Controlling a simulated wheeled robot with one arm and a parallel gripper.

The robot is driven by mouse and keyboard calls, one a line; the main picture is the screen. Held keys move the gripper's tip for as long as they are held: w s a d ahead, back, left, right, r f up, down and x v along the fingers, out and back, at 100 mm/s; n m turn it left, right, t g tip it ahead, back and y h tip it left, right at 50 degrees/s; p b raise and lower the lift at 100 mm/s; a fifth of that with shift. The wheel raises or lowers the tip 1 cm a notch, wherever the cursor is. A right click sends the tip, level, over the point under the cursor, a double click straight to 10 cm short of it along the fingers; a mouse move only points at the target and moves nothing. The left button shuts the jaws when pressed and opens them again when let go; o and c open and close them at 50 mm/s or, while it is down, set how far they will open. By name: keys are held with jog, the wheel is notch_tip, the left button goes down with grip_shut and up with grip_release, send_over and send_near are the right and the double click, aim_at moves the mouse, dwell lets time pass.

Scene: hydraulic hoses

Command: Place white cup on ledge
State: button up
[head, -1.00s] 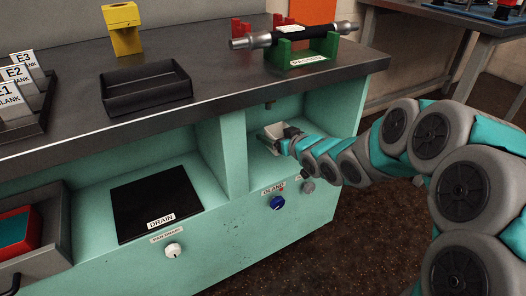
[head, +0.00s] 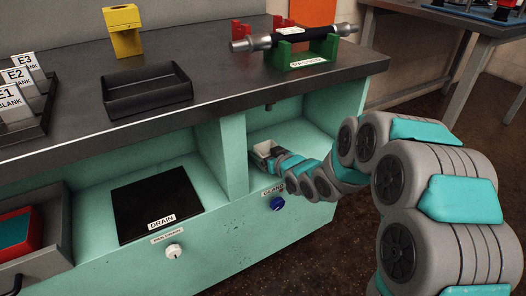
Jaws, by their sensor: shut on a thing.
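The white cup (head: 264,148) is a small pale open-topped container inside the right-hand recess under the worktop, near its left wall. My gripper (head: 271,160) is at the cup's right side and shut on it. My wrist hides the fingertips and part of the cup. I cannot tell whether the cup touches the recess floor. The teal recess floor (head: 306,135) shows to the right of the cup. No surface is labelled as a ledge.
A divider wall (head: 234,155) separates this recess from the left one with the black DRAIN plate (head: 157,203). A blue knob (head: 277,203) is on the front panel below. A black tray (head: 147,90) and a hose on green stands (head: 301,50) sit on the worktop above.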

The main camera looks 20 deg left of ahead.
jog(key=shift+f, duration=0.1)
jog(key=o, duration=1.1)
jog(key=shift+r, duration=0.2)
jog(key=b+v, duration=0.1)
jog(key=v, duration=1.1)
jog(key=shift+d, duration=0.1)
